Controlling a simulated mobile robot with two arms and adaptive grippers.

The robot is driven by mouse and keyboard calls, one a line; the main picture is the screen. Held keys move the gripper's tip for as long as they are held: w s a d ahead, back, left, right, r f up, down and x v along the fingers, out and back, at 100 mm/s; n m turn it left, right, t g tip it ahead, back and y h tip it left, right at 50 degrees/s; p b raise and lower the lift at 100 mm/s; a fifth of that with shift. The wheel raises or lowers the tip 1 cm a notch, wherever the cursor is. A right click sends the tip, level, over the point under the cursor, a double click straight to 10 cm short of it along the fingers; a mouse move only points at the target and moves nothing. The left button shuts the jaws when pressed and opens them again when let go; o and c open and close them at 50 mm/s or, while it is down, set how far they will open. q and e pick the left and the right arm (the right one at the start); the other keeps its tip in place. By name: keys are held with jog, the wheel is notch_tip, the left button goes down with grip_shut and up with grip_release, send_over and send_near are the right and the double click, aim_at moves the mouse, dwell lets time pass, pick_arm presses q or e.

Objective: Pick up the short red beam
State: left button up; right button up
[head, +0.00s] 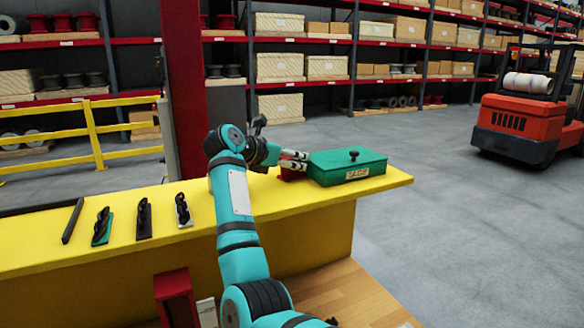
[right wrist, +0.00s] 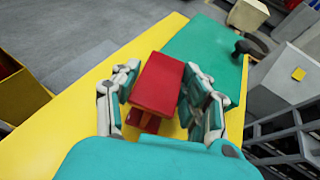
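A short red beam (right wrist: 160,85) shows in the right wrist view as a red block with a flat top, standing over the yellow table top beside a green box. In the head view a small part of it (head: 289,174) shows at the left end of the green box, mostly hidden by my gripper. My right gripper (head: 294,160) is at the beam, with one finger on each side of it in the right wrist view (right wrist: 161,80). The fingers look open, with no clear grip on the beam. My left gripper is not in view.
The green box (head: 347,168) with a black knob stands close to the beam on the yellow table (head: 120,235). Several dark parts (head: 144,218) lie at the table's left. A red forklift (head: 522,120) stands on the grey floor at right.

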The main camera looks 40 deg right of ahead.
grip_shut()
